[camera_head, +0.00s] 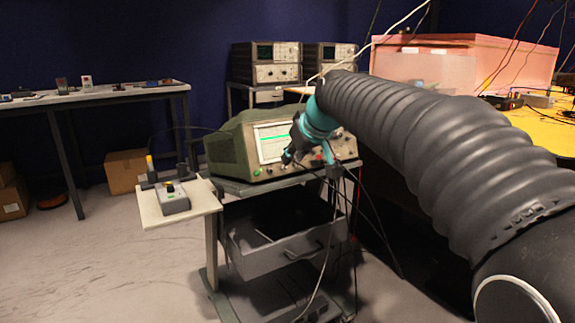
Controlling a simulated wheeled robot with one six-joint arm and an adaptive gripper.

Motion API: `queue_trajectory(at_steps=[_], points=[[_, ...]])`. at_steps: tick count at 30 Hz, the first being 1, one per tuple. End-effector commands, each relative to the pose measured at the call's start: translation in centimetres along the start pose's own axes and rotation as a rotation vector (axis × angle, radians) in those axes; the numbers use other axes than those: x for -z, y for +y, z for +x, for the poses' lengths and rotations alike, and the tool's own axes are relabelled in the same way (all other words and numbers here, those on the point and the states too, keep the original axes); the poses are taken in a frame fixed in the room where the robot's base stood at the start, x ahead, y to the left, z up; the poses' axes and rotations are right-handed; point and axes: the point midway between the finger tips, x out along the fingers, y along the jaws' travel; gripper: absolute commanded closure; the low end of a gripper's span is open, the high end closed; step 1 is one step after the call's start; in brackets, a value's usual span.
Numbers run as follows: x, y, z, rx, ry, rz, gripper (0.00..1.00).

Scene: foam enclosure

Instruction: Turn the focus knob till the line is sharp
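A green-cased oscilloscope (230,150) stands on top of a dark cart in the middle of the view. Its lit screen (270,141) faces me and shows pale green horizontal bands; how sharp the line is cannot be told at this size. Its control panel lies right of and below the screen, with several small knobs, partly hidden by my arm. My gripper (305,158) is at the panel, in front of the screen's right side, pointing down and left. Its fingers are small and dark, and I cannot tell whether they touch a knob. The focus knob cannot be picked out.
A small grey box (172,198) with a yellow-topped item beside it sits on the cart's side shelf (149,215). The cart has an open drawer (277,260). Cables hang below my gripper. A bench (60,100) stands left, a pink foam enclosure (470,60) right.

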Motion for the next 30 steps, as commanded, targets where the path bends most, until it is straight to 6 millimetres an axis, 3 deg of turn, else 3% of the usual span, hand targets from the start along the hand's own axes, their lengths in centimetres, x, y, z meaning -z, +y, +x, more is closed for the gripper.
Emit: queue_trajectory(at_steps=[3,9,22,25,30], points=[[-0.1,0.0,2.1,0.001,-0.002,0.000,0.76],[0.0,0.0,4.4,0.000,0.000,0.001,0.76],[0.0,0.0,5.2,0.000,0.000,0.001,0.76],[0.0,0.0,5.1,-0.001,0.000,0.001,1.00],[0.0,0.0,5.1,-0.001,0.000,0.000,1.00]])
